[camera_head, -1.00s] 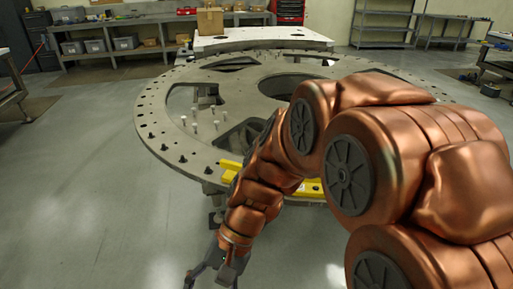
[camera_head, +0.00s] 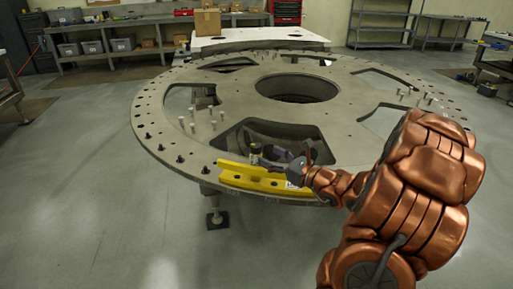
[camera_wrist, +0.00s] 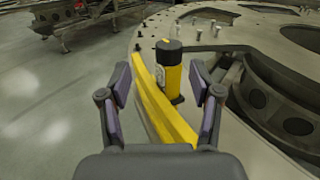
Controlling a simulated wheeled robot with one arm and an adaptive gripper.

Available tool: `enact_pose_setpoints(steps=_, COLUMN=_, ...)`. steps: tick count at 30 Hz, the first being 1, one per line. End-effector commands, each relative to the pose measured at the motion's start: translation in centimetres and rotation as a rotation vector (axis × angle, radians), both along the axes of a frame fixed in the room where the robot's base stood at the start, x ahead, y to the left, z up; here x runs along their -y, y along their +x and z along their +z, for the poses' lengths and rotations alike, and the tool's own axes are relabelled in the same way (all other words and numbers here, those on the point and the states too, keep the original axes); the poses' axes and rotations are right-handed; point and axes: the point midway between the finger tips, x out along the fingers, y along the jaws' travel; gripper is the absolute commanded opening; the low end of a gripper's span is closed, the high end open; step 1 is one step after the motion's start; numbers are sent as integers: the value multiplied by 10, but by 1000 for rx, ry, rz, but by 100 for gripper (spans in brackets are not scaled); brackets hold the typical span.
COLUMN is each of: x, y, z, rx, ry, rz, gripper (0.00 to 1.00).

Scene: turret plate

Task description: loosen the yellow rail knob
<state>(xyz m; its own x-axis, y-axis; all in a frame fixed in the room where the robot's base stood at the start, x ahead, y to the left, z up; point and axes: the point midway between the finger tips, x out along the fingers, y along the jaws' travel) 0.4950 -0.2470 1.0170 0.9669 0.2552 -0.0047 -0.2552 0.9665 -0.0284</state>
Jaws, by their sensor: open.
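The yellow rail (camera_head: 240,174) lies along the near edge of the round turret plate (camera_head: 350,125). It also shows in the wrist view (camera_wrist: 155,100), running between my fingers. The rail knob (camera_wrist: 168,70) stands upright beside the rail, with a black top and a yellow body. In the head view the knob (camera_head: 255,150) is small and close to my gripper (camera_head: 278,158). My gripper is open in the wrist view (camera_wrist: 160,85), its two dark-padded fingers wide apart. The knob is ahead of the fingertips, roughly between their lines, and nothing is held. I see no contact with it.
The plate has large cut-outs, a round central hole and several upright pins (camera_head: 213,125) to the left. Open cut-outs (camera_wrist: 270,100) lie right of the knob in the wrist view. The floor (camera_head: 90,210) at the left is clear. Shelves stand far back.

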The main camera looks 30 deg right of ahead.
Motion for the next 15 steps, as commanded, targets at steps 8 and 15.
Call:
enact_pose_setpoints(steps=8, x=8, y=12, z=-2, rx=0, ry=19, rz=-31, gripper=64)
enact_pose_setpoints(steps=15, x=0, y=42, z=-1, rx=-1, ry=17, rz=-27, gripper=64)
